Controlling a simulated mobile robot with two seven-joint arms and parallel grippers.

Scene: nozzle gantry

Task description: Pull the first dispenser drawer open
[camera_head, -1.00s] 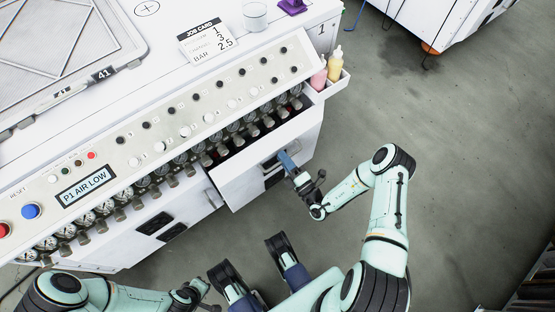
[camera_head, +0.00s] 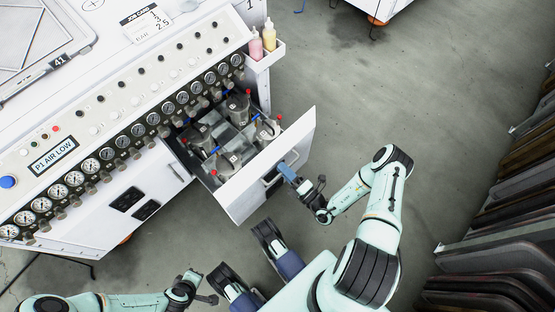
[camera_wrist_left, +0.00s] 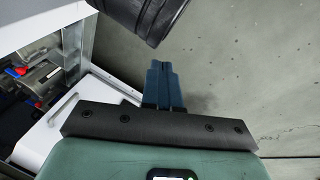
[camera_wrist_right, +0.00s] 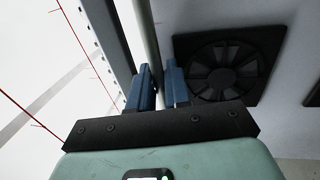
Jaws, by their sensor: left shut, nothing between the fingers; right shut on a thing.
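The dispenser drawer (camera_head: 240,205) stands pulled out from the white machine, its white front panel at the outer end. Several metal canisters with red and blue fittings (camera_head: 228,163) stand inside. My right gripper (camera_head: 287,172) is at the outside of the drawer front, shut on its handle. In the right wrist view the blue fingers (camera_wrist_right: 158,85) are on either side of a pale handle bar (camera_wrist_right: 147,40). My left gripper (camera_wrist_left: 163,85) is shut and empty, over open floor in the left wrist view. That view also shows part of the open drawer and its canisters (camera_wrist_left: 38,78) at the left.
The machine's panel carries a row of gauges (camera_head: 120,142) and a display reading P1 AIR LOW (camera_head: 53,157). A side bin (camera_head: 268,54) holds a pink and a yellow bottle. Dark racked panels (camera_head: 500,215) stand at the right. Grey floor (camera_head: 400,100) is free between.

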